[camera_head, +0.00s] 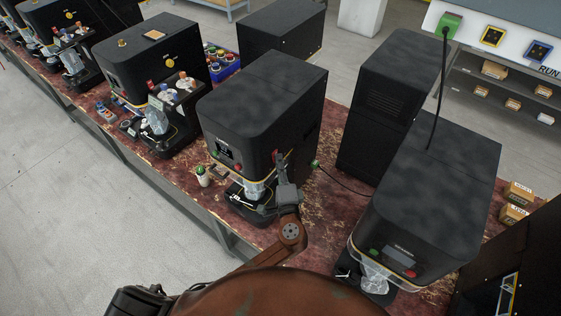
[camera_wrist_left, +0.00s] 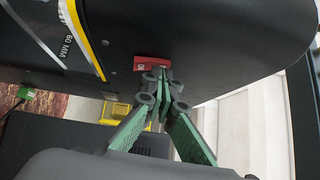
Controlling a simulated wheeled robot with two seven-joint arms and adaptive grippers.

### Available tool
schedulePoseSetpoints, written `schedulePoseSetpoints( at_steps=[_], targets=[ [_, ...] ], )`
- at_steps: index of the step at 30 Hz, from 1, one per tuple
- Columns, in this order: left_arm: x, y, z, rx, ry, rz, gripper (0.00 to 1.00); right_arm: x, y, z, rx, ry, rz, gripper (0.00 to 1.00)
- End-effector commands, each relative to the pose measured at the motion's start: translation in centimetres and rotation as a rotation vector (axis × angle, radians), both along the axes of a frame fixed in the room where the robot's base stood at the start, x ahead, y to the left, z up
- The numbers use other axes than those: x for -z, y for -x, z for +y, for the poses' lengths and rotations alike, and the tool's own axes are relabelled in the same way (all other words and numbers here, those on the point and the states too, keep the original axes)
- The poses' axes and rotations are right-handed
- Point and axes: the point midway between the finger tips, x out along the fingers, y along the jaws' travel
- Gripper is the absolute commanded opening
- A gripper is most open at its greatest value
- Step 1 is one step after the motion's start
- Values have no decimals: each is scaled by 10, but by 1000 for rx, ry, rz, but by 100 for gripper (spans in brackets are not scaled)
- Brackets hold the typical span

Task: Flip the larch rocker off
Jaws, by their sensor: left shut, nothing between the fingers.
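A red rocker (camera_wrist_left: 152,63) sits on the black side of a seamer in the left wrist view, with small white marking on it too small to read. I cannot read a larch label. The black seamer (camera_head: 262,105) stands mid-bench in the head view; its rocker cannot be made out there. My left gripper (camera_head: 281,158) is at the right side of this seamer. In the wrist view, my left gripper (camera_wrist_left: 163,80) is shut and empty, its fingertips right at the red rocker's lower edge; whether they touch I cannot tell. My right gripper is not in view.
Another black seamer (camera_head: 425,205) stands to the right and a tall black cabinet (camera_head: 388,105) behind. A cable runs between them over the red-brown bench (camera_head: 328,205). A green-capped bottle (camera_head: 203,176) stands left of the middle seamer. More seamers (camera_head: 155,65) continue left.

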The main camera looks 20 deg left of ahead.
Motion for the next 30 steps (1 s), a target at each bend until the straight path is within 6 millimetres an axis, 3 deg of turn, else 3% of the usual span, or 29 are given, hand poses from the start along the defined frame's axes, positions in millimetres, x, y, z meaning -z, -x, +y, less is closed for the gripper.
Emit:
schedulePoseSetpoints(
  at_steps=[8, 15, 24, 30],
  targets=[
    [1, 1, -5, 0, -3, 1, 0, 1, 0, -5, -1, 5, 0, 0],
    [-3, 11, -44, 2, -1, 1, 0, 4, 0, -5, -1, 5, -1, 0],
    [-6, 73, -68, 1, -2, 2, 0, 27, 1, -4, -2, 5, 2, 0],
    [-11, 95, -78, 1, -4, 1, 0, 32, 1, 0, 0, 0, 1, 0]
  ],
)
